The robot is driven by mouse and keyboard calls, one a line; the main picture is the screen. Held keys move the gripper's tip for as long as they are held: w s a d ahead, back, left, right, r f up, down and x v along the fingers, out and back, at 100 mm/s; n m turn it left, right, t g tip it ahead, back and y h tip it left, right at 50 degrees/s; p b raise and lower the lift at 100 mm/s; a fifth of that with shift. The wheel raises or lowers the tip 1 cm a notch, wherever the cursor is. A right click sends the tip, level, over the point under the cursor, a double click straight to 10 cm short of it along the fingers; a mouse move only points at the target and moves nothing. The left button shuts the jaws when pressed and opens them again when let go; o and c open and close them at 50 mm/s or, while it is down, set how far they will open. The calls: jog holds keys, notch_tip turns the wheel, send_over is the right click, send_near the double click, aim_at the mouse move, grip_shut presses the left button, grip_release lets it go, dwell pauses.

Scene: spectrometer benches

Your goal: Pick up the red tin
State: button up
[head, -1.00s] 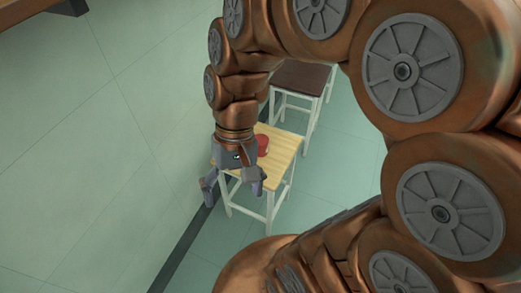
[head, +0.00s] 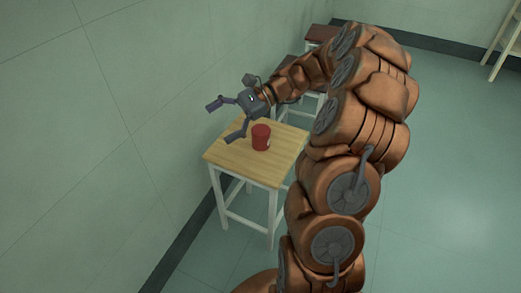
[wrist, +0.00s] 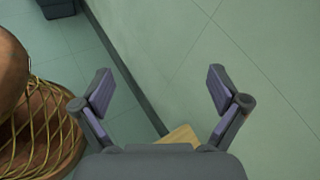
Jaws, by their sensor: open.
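The red tin (head: 261,137) stands upright on a light wooden stool (head: 232,160) with white legs in the head view. My gripper (head: 224,120) is open and empty, above the back left part of the stool top, to the left of the tin. The tin is not seen between the fingers. In the wrist view my open gripper (wrist: 163,90) faces the wall and floor. A corner of the stool top (wrist: 182,136) shows below between the fingers, and the tin is out of sight there.
The pale green wall (head: 120,90) runs close behind and left of the stool. A dark-topped stool (head: 322,33) stands behind my arm. A pale wooden frame (head: 503,40) is at the far right. Open floor (head: 450,170) lies to the right.

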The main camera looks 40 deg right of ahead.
aim_at(261, 134)
jog(key=w+d+f+m+t+b, duration=0.1)
jog(key=d+f+m+t+b, duration=0.2)
jog(key=d+f, duration=0.3)
jog(key=d+f+m+t+b, duration=0.3)
jog(key=d+f, duration=0.3)
jog(key=d, duration=0.4)
jog(key=w+d+f+m+t+b, duration=0.1)
jog(key=d+f+m+t+b, duration=0.2)
jog(key=d+f, duration=0.3)
jog(key=shift+w+d+m+b, duration=0.2)
jog(key=shift+d+m, duration=0.05)
jog(key=shift+d, duration=0.3)
jog(key=shift+w+d+m+b, duration=0.15)
jog(key=shift+d+m+b, duration=0.1)
jog(key=shift+d, duration=0.25)
jog(key=shift+b+x, duration=0.35)
jog(key=shift+x, duration=0.9)
jog(key=x, duration=0.1)
jog(key=b+x, duration=0.1)
jog(key=x, duration=0.1)
jog(key=b+x, duration=0.1)
jog(key=shift+s+a+f, duration=0.1)
jog(key=shift+a+f, duration=0.15)
jog(key=shift+a, duration=0.1)
jog(key=shift+a+r, duration=0.1)
jog(key=shift+a, duration=0.15)
jog(key=shift+c, duration=0.4)
jog(key=c, duration=1.2)
